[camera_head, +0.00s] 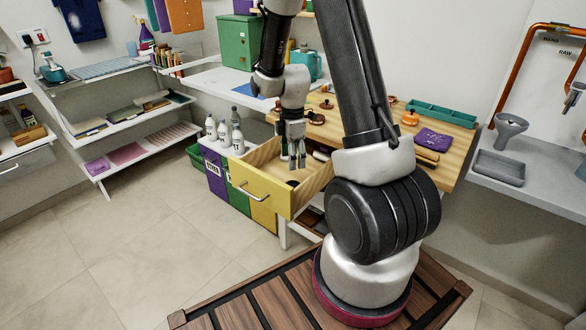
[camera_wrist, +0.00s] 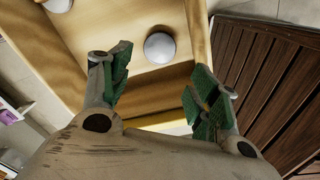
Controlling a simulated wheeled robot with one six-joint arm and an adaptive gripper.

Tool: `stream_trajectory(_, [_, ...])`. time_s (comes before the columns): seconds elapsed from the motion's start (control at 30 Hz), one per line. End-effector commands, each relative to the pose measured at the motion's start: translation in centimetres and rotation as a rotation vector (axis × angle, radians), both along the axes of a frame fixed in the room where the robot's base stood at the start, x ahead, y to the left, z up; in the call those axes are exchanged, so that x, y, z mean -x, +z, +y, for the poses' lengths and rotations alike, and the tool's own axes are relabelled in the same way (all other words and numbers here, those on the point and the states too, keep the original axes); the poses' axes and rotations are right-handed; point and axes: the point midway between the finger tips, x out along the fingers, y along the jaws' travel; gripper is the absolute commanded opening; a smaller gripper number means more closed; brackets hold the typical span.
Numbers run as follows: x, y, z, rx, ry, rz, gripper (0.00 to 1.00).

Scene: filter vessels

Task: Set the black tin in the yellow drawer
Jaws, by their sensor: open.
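The yellow drawer (camera_head: 262,200) is pulled open, with a pale wooden inside and a bar handle on its front. A small dark round thing (camera_head: 292,183), likely the black tin, lies on the drawer floor near the front. My gripper (camera_head: 297,163) is above the drawer, pointing down. In the wrist view my gripper (camera_wrist: 160,92) is open with nothing between its green-padded fingers. Beyond the fingertips, a round thing with a pale grey top (camera_wrist: 159,47) sits on the wooden drawer floor. I cannot tell its side colour.
Another round pale-topped thing (camera_wrist: 57,4) is cut off at the wrist view's top edge. White bottles (camera_head: 224,134) stand left of the drawer. The wooden worktop (camera_head: 350,112) behind holds small items, a teal tray (camera_head: 440,114) and a purple cloth (camera_head: 433,140). Floor at left is clear.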

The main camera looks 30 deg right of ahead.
Motion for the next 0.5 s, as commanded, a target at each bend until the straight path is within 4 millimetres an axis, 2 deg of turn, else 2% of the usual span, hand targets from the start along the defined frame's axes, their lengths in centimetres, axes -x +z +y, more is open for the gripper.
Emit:
stream_trajectory(0.17, [0.3, 3.0, 0.2, 0.002, -0.052, -0.021, 0.61])
stream_trajectory(0.27, [1.3, 7.0, 0.8, 0.0, -0.17, -0.06, 0.61])
stream_trajectory(0.33, [2.7, 10.6, 1.4, -0.006, -0.289, -0.097, 0.61])
stream_trajectory(0.4, [4.7, 14.2, 2.0, -0.019, -0.42, -0.133, 0.61])
stream_trajectory(0.5, [8.1, 18.5, 2.8, -0.048, -0.611, -0.184, 0.61])
